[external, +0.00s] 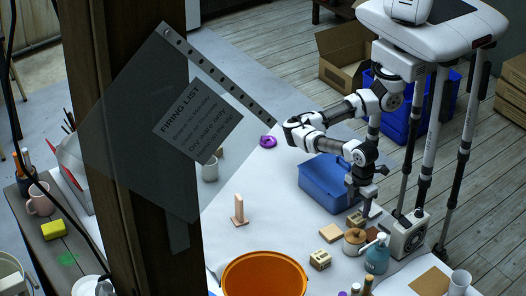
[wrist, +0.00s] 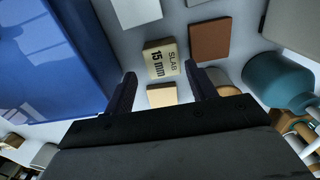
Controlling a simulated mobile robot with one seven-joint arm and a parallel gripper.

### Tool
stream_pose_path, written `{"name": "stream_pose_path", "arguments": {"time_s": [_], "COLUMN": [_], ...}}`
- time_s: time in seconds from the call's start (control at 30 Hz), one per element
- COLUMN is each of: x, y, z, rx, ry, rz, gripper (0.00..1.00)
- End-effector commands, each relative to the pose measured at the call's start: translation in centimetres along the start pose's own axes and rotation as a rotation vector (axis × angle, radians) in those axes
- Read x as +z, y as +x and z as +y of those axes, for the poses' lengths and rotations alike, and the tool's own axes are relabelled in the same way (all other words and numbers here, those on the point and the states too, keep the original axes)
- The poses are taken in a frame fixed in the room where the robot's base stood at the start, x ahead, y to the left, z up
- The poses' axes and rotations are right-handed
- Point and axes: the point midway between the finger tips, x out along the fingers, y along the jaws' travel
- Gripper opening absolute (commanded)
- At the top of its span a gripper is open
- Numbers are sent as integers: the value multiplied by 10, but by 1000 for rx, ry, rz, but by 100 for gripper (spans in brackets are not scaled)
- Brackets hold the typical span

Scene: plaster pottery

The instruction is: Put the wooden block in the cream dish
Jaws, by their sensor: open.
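My gripper (external: 364,203) points down over the white table beside the blue box, its fingers apart with nothing held. In the wrist view, the open fingertips (wrist: 160,83) straddle a small plain tan wooden block (wrist: 162,95), partly hidden below by the gripper. A pale block marked "SLAB 15 mm" (wrist: 160,58) lies just beyond it. I cannot tell for sure which is the wooden block. I cannot pick out a cream dish in either view.
The blue box (external: 325,184) stands close at the left of the gripper. A teal bottle (external: 377,255) and a lidded pot (external: 354,241) stand close by. A brown tile (wrist: 210,42) lies beyond the fingertips. An orange tub (external: 265,274) is at the front.

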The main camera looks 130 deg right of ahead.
Motion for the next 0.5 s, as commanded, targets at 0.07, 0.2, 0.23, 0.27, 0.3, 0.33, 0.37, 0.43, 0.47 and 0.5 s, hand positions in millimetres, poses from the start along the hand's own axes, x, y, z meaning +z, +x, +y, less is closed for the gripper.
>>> {"name": "stream_pose_path", "arguments": {"time_s": [0.07,0.2,0.23,0.27,0.3,0.33,0.37,0.43,0.47,0.5], "x": [0,0,-1,-1,-2,-2,-2,-2,-2,-2], "y": [4,17,21,25,30,34,39,46,48,50], "z": [0,-2,-2,-3,-3,-3,-3,-3,-3,-3], "rx": [0,0,-1,-1,0,0,0,0,0,0], "ry": [0,0,1,1,0,0,1,1,1,1], "rz": [-1,-5,-5,-6,-5,-5,-5,-3,-2,-2], "gripper": [56,56,56,56,56,56,56,56,56,56]}}
